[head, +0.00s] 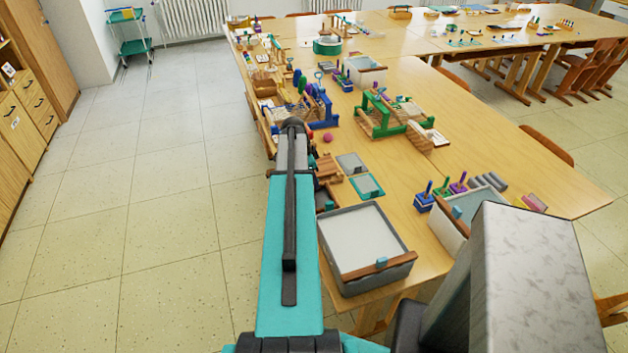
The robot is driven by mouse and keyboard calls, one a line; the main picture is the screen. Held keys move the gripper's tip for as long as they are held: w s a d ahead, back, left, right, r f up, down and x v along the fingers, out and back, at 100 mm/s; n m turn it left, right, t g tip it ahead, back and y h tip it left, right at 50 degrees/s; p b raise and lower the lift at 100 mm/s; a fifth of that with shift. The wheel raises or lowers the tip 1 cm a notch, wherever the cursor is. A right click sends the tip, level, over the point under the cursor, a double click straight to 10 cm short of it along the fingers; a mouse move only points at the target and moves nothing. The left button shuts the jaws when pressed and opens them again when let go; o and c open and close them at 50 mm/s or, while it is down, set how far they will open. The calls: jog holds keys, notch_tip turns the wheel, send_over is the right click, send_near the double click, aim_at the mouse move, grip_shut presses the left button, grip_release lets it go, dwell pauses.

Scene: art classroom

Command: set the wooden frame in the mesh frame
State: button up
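Two small flat framed panels lie on the long wooden table: one with a grey rim (352,163) and one with a teal rim (379,192). Either may be the mesh frame; the mesh is too small to tell. Brown wooden pieces (328,168) are just left of them, partly hidden by my arm. I cannot tell whether one is the wooden frame. My teal and dark arm reaches forward along the table's left edge. My gripper cannot be made out; the arm hides that area.
A grey tub (341,282) with pale contents and a brown bar stands at the near table end. Another tub (441,230) is right of it. A green wooden loom (391,121) and a blue one (321,110) stand farther back. Table centre right is clear; floor is open left.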

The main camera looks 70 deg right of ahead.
jog(key=o, duration=0.5)
jog(key=shift+r, duration=0.15)
jog(key=b+v, duration=0.3)
jog(key=v, duration=1)
jog(key=shift+a+r, duration=0.2)
dwell(0.5)
jog(key=shift+w, duration=0.15)
dwell(0.5)
